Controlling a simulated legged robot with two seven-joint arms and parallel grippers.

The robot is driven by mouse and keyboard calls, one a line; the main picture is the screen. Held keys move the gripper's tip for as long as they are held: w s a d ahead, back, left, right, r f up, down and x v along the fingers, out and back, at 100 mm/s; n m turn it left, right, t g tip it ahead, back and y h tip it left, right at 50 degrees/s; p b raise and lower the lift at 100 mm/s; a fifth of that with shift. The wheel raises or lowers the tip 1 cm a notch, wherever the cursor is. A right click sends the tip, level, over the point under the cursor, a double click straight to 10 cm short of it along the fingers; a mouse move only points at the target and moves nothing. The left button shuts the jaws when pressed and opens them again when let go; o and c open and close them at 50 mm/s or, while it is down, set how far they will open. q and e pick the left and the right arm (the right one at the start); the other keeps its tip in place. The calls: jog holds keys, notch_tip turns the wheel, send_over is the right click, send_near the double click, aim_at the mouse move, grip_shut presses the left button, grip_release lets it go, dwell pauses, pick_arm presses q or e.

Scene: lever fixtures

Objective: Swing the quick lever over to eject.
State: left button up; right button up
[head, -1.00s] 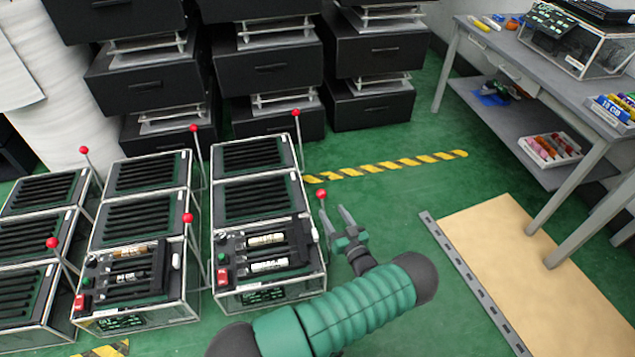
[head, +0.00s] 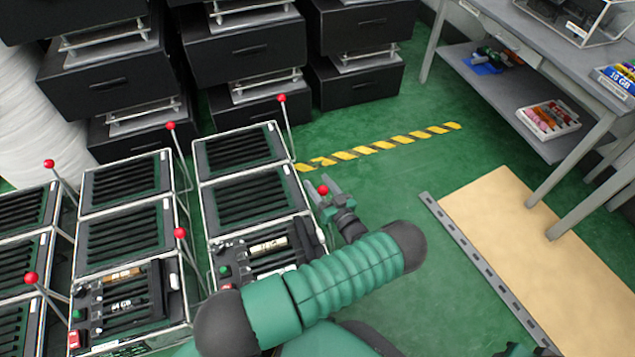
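The lever by my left gripper has a red ball knob (head: 323,190) and stands at the right side of the front unit (head: 262,250) in the right-hand column of racks. My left gripper (head: 322,187) is at this knob, its two fingers spread with the knob appearing between them. I cannot tell whether they touch it. My forearm hides the lower part of the front unit. A dark green piece at the bottom right edge (head: 520,350) may be my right gripper; its fingers cannot be made out.
Other red-knobbed levers stand on neighbouring units, one behind (head: 282,98) and one to the left (head: 180,233). Black drawers (head: 245,55) stand at the back. A grey workbench (head: 520,100) is at the right, with a tan mat (head: 510,240) on the green floor. Open floor lies between.

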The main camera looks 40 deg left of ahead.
pick_arm(q)
jog(key=shift+a+f, duration=0.25)
jog(key=shift+a, duration=0.1)
jog(key=c, duration=0.7)
grip_shut()
jog(key=shift+d, duration=0.1)
